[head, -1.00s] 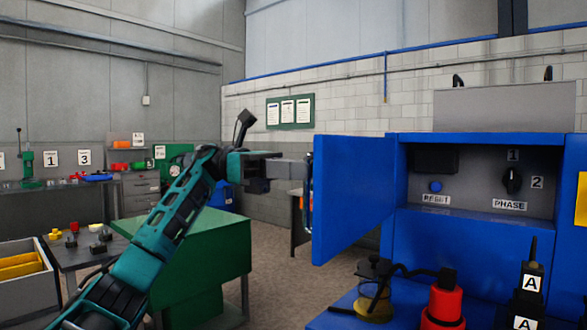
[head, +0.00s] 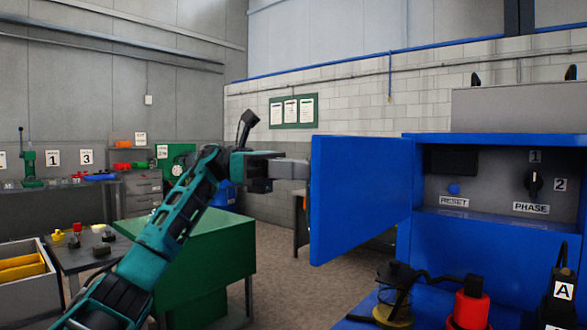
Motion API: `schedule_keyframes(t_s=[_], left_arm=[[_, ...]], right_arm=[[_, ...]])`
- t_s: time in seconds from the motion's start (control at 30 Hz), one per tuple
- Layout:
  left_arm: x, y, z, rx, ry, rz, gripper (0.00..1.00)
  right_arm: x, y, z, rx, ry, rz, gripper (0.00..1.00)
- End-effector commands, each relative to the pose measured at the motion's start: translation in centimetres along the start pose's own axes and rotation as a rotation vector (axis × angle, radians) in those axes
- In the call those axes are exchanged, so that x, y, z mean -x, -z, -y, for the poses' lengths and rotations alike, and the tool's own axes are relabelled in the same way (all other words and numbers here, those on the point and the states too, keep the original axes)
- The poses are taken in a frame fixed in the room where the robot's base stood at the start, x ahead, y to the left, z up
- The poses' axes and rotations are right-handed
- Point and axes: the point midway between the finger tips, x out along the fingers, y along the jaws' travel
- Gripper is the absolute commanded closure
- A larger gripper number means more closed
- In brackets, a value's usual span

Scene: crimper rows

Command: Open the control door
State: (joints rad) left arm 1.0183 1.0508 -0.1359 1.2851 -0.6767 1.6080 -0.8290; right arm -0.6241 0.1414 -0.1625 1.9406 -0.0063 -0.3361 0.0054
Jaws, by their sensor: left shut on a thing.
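The blue control door (head: 358,198) stands swung open to the left of the blue cabinet (head: 495,250). The open bay shows a RESET button (head: 454,189) and a PHASE knob (head: 534,182) with marks 1 and 2. My left gripper (head: 298,172) is at the door's outer left edge, shut on the door's handle side. The handle itself is hidden behind the door's edge and the fingers. My right gripper is not in view.
A green table (head: 195,245) stands below my left arm. On the blue bench in front of the cabinet are a glass jar (head: 394,290), a red cylinder (head: 468,308) and a black device marked A (head: 563,290). Open floor lies between the green table and the cabinet.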

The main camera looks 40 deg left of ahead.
Motion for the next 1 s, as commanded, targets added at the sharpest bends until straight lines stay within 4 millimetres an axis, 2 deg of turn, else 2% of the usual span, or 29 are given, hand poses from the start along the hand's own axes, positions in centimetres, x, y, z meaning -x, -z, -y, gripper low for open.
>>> schedule_keyframes(t_s=[0.07,0.1,0.33,0.57,0.67,0.77,1.0], left_arm=[[0.0,-0.3,-0.8,0.002,-0.030,0.018,1.00],[0.0,-0.2,-0.8,0.002,-0.030,0.017,0.84],[0.0,-0.2,-0.7,0.004,-0.030,0.015,0.63],[0.1,-0.1,-0.7,0.005,-0.028,0.013,0.63],[0.8,-0.1,-0.7,0.006,-0.029,0.014,0.63],[2.2,-0.2,-0.6,0.005,-0.030,0.015,0.63],[7.2,-0.5,-0.4,0.001,-0.028,0.019,0.63]], right_arm=[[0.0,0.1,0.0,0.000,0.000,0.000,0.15],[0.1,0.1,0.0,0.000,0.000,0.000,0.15],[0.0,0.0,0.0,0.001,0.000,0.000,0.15],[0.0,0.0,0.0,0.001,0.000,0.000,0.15],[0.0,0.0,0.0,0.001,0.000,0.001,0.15],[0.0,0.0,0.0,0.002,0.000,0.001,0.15],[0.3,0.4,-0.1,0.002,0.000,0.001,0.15]])
